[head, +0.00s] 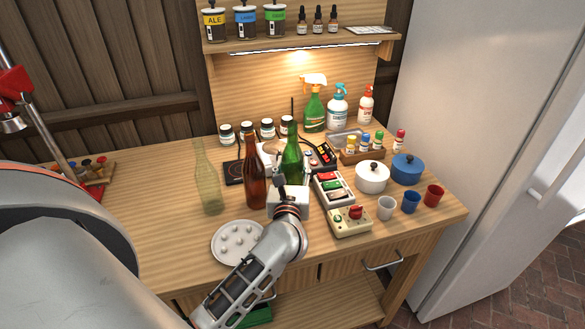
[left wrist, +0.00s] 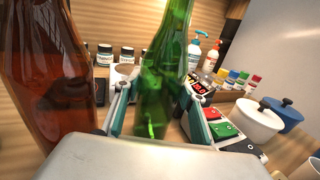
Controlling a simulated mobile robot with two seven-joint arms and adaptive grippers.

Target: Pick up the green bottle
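The green bottle (head: 292,160) stands upright on the wooden workbench, just beyond my left gripper (head: 288,188). In the left wrist view the green bottle (left wrist: 163,85) stands between the two fingers of my left gripper (left wrist: 158,112). The fingers are spread, one on each side of it, and I see no firm contact. The gripper's body hides the bottle's base. A brown bottle (head: 256,175) stands close on the left and fills the left of the left wrist view (left wrist: 45,80). My right gripper is not in view.
A clear pale bottle (head: 208,180) stands farther left. A white plate (head: 237,243) lies at the front. Switch boxes (head: 333,190), a white pot (head: 372,177), a blue pot (head: 407,169) and cups (head: 387,208) crowd the right. A green spray bottle (head: 314,108) stands behind.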

